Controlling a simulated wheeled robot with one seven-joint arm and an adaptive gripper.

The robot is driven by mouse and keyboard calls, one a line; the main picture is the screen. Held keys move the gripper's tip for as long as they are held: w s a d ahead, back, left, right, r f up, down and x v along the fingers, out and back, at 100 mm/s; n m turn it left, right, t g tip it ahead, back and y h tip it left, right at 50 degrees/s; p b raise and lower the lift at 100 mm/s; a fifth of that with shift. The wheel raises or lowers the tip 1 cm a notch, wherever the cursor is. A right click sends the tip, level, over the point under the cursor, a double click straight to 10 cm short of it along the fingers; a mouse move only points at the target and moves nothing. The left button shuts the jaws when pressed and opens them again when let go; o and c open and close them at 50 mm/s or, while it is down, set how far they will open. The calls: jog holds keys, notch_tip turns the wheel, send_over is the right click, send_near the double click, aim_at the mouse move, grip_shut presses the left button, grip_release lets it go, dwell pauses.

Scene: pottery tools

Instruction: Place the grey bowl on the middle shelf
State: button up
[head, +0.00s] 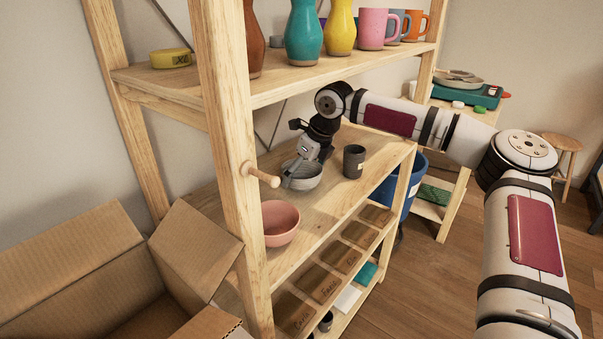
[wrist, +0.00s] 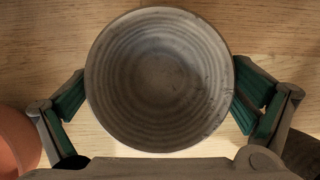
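The grey bowl (head: 303,174) is at the middle shelf (head: 335,195), upright, between the pink bowl and the dark cup. I cannot tell whether it rests on the boards or is just above them. In the wrist view the ribbed inside of the grey bowl (wrist: 160,80) faces me and fills the middle. My gripper (head: 297,172) reaches down to it from above. In the wrist view its green-padded fingers stand on either side of the bowl, their tips against or very close to the rim. Whether they grip it is unclear.
A pink bowl (head: 281,222) stands in front on the same shelf, and a dark cup (head: 354,161) behind to the right. The top shelf (head: 300,80) holds vases and mugs overhead. A wooden peg (head: 262,175) juts from the near post. A cardboard box (head: 75,262) is at left.

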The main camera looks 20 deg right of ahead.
jog(key=shift+r, duration=0.1)
jog(key=shift+r, duration=0.3)
jog(key=s+d, duration=0.2)
jog(key=s, duration=0.1)
jog(key=s+d+p, duration=0.1)
jog(key=s+d, duration=0.4)
jog(key=s, duration=0.2)
jog(key=shift+d+r+p, duration=0.15)
jog(key=shift+r+p, duration=0.1)
jog(key=shift+p, duration=0.15)
